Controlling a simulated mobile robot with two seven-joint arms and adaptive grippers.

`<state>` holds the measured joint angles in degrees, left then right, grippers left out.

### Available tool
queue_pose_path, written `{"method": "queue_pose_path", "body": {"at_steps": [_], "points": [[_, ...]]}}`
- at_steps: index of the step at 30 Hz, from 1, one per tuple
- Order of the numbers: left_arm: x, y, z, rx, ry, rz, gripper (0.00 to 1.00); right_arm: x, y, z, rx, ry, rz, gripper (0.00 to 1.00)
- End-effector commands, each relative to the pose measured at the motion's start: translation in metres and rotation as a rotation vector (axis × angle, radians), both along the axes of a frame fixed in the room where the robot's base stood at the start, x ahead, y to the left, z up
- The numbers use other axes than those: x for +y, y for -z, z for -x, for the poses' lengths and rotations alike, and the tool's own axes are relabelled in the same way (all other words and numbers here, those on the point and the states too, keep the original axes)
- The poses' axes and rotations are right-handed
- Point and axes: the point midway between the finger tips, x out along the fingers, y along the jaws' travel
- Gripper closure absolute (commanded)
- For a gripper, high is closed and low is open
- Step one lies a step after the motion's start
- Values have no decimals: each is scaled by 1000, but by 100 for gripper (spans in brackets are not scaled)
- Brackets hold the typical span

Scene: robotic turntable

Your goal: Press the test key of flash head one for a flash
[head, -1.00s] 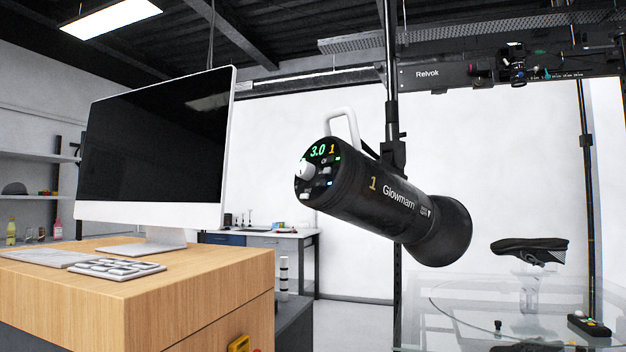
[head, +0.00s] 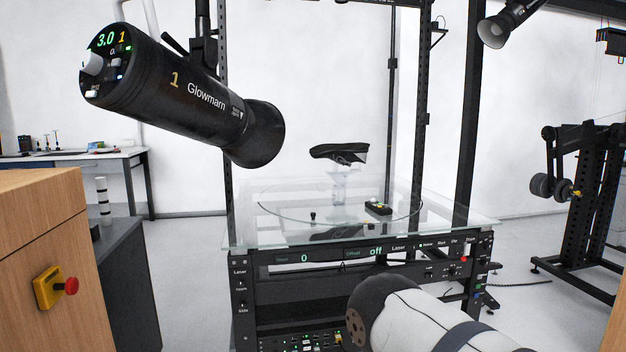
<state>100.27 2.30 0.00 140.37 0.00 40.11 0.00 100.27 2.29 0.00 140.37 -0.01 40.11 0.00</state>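Flash head one (head: 180,95) is a black cylinder marked "1" and "Glowmarn". It hangs at the upper left, with its flared front end tilted down to the right. Its rear control panel (head: 107,62) faces left, with a lit "3.0 1" readout, a pale knob and small keys. The key labels are too small to read, so I cannot tell which is the test key. Part of one of my arms shows at the bottom right, well below the flash head. Neither gripper's fingers are in view.
Another lamp (head: 508,22) hangs at the upper right.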

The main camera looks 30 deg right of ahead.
Motion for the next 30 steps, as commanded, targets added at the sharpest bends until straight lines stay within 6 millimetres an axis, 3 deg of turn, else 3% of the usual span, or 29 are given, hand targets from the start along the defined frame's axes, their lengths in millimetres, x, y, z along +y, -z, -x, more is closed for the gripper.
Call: {"method": "queue_pose_path", "body": {"at_steps": [12, 14, 18, 30], "points": [[0, 0, 0, 0, 0, 0, 56, 0, 0, 0, 0, 0, 0, 100], [0, 0, 0, 0, 0, 0, 68, 0, 0, 0, 0, 0, 0, 100], [0, 0, 0, 0, 0, 0, 100, 0, 0, 0, 0, 0, 0, 100], [0, 0, 0, 0, 0, 0, 100, 0, 0, 0, 0, 0, 0, 100]]}}
